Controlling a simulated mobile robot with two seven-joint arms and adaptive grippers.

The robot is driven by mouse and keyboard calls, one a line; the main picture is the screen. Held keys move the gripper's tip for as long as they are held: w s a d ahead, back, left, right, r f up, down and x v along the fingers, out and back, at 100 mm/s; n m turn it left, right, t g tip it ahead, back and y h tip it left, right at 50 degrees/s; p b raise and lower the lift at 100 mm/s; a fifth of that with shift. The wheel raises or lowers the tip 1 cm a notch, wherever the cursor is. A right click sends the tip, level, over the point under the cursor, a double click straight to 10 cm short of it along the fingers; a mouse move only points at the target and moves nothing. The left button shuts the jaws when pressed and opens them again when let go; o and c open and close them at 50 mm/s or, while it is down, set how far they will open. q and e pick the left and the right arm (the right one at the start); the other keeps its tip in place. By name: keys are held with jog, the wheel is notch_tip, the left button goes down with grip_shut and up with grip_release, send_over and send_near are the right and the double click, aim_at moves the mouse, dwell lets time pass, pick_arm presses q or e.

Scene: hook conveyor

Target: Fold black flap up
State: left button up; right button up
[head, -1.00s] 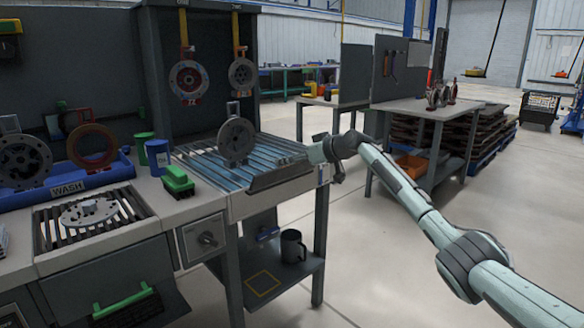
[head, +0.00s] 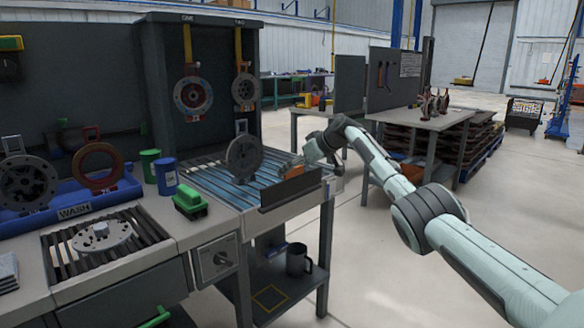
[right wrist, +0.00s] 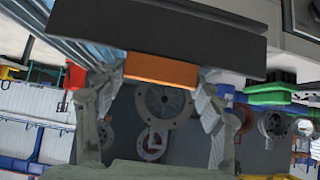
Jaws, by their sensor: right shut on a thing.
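The black flap (head: 291,190) stands raised along the front edge of the slatted conveyor bed (head: 225,183), its dark face toward me. I cannot tell whether it is fully upright. An orange tab (head: 293,171) shows at its top edge. My right gripper (head: 304,166) reaches in from the right at this tab. In the right wrist view, the fingers are shut around the orange tab (right wrist: 162,70), with the flap (right wrist: 160,28) just above it in the picture. My left gripper is out of view.
A grey disc (head: 244,157) stands on the slatted bed behind the flap. A green-topped block (head: 190,203), a blue cup (head: 166,177) and a green cup (head: 149,165) stand on the counter to the left. A dark mug (head: 298,259) is on the shelf below.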

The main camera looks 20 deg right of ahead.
jog(key=shift+w+a+r, duration=0.2)
jog(key=shift+r, duration=0.4)
jog(key=o, duration=1.7)
jog(key=shift+w+a+f, duration=0.1)
jog(key=shift+a+f, duration=0.05)
jog(key=shift+f, duration=0.2)
jog(key=shift+d, duration=0.2)
jog(key=shift+s+d+r, duration=0.2)
jog(key=shift+s, duration=0.25)
jog(key=v, duration=1.1)
